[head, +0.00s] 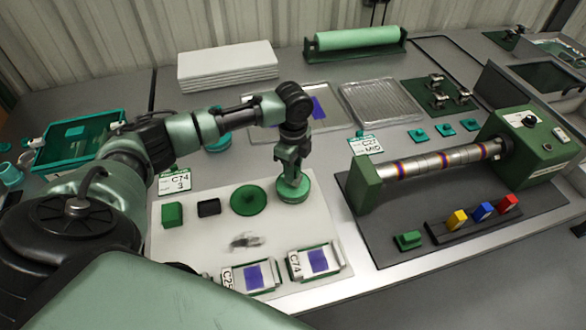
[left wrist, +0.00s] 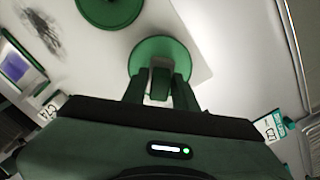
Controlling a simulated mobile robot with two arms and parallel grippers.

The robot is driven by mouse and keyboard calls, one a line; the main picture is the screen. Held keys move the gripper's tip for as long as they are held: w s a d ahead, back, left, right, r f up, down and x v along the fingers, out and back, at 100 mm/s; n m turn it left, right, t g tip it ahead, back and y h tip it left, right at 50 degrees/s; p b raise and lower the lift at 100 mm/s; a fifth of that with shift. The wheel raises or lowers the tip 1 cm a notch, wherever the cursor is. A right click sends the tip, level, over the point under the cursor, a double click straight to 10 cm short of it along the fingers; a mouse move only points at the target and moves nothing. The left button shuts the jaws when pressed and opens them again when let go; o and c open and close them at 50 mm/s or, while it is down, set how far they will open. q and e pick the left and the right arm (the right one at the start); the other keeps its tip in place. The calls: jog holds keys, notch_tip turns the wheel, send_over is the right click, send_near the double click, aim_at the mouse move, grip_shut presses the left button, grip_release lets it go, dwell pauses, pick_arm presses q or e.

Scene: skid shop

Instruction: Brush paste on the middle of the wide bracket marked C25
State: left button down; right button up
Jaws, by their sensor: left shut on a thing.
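The wide bracket marked C25 (head: 271,283) lies at the front edge of the white board (head: 185,245), with a purple patch in its middle; part of its label is hard to read. Beside it on the right is a similar bracket marked C74 (head: 335,269), also with a purple patch. My left gripper (head: 291,178) is behind the brackets, pointing down and shut on the knob of a round green piece (head: 293,190). The left wrist view shows the fingers (left wrist: 160,82) around the knob and the green disc (left wrist: 160,48) beyond. My right gripper is out of view.
A flat green disc (head: 249,200), a black block (head: 208,207) and a green block (head: 172,215) stand on the board, with a dark smear (head: 245,241). Cards read C74 3 (head: 174,180) and C27 MID (head: 365,146). A roller machine (head: 440,160) is right.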

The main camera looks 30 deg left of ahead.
pick_arm(q)
jog(key=shift+f, duration=0.5)
dwell(0.3)
dwell(1.3)
jog(key=shift+s+f+p, duration=0.1)
jog(key=shift+p, duration=0.25)
dwell(0.7)
notch_tip(320, 180, up, 7)
jog(key=p, duration=0.8)
dwell(0.4)
jog(key=shift+d, duration=0.1)
dwell(0.3)
